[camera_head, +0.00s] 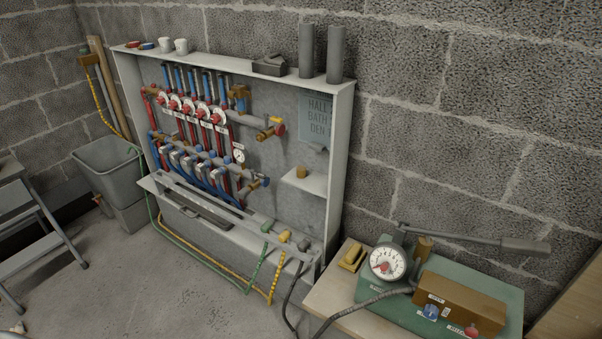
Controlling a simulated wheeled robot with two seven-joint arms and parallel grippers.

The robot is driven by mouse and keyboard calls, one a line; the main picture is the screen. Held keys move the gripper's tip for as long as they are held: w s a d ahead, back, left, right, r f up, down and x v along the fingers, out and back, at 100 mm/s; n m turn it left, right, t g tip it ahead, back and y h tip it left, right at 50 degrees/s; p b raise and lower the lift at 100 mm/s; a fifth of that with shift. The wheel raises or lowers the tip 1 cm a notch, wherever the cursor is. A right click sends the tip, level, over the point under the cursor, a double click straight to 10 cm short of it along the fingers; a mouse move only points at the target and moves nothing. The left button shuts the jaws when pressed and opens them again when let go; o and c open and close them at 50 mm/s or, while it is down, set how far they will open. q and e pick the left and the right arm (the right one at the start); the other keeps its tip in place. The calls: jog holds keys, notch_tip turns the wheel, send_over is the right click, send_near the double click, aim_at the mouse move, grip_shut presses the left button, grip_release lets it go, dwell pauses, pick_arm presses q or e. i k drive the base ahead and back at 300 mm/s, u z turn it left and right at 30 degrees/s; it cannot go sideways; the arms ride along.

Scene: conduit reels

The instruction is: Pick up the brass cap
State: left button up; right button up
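A small brass-coloured cylinder, which looks like the brass cap (301,172), stands on a small white shelf (308,183) inside the right part of the open wall cabinet. Nothing covers it in this view. Neither of my grippers can be made out in the head view.
The wall cabinet (341,150) holds a manifold with red and blue pipes (200,135). A bench (330,290) at the lower right carries a gauge (387,262) and a brown pump box (455,305). Hoses cross the floor. A bin (105,165) and step ladder (45,225) stand left.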

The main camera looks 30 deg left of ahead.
aim_at(301, 171)
jog(key=u, duration=2)
jog(key=i, duration=1.85)
jog(key=z, duration=2.1)
